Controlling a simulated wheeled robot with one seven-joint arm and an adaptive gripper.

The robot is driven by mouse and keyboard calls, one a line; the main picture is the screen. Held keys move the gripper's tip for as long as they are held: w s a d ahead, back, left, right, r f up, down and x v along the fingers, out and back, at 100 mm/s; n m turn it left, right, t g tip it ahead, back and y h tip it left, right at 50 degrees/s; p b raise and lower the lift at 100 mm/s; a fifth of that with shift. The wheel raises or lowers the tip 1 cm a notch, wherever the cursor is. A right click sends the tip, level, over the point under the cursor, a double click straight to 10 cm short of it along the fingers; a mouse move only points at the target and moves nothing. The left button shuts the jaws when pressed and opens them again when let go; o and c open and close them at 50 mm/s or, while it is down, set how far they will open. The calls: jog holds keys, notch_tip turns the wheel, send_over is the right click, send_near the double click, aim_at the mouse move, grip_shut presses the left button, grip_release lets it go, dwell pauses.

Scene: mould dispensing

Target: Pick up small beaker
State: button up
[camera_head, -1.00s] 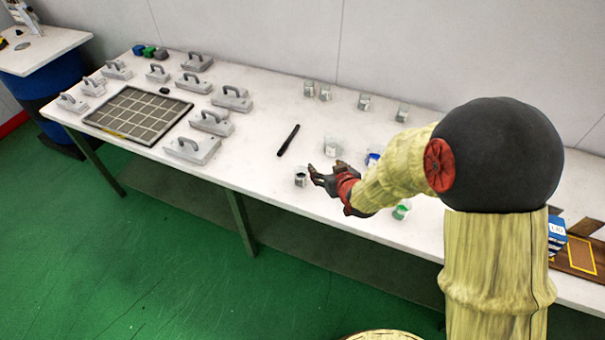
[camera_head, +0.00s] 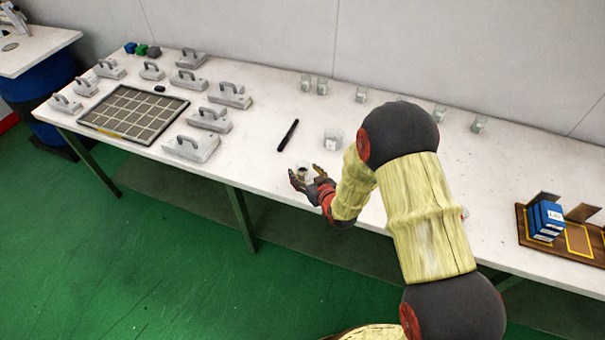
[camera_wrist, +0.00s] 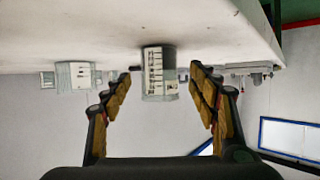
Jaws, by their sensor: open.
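The small beaker (camera_head: 304,171) stands near the front edge of the white table in the head view. It is clear, with dark markings and something dark in it. In the wrist view, which looks upside down, the beaker (camera_wrist: 158,74) sits between and beyond the two fingers. My gripper (camera_head: 308,176) is open and low over the table, with its fingers at or around the beaker. The open fingers (camera_wrist: 160,85) also show in the wrist view, with a gap on each side of the beaker. The head view does not show clearly how deep the beaker sits between them.
A larger beaker (camera_head: 332,138) stands behind my gripper and a black pen (camera_head: 288,135) lies to its left. Several small beakers (camera_head: 361,94) line the back. A grid tray (camera_head: 134,114) and several handled blocks (camera_head: 192,147) fill the left. A wooden rack (camera_head: 594,250) with blue boxes is at right.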

jog(key=shift+x, duration=1.15)
jog(key=c, duration=1.3)
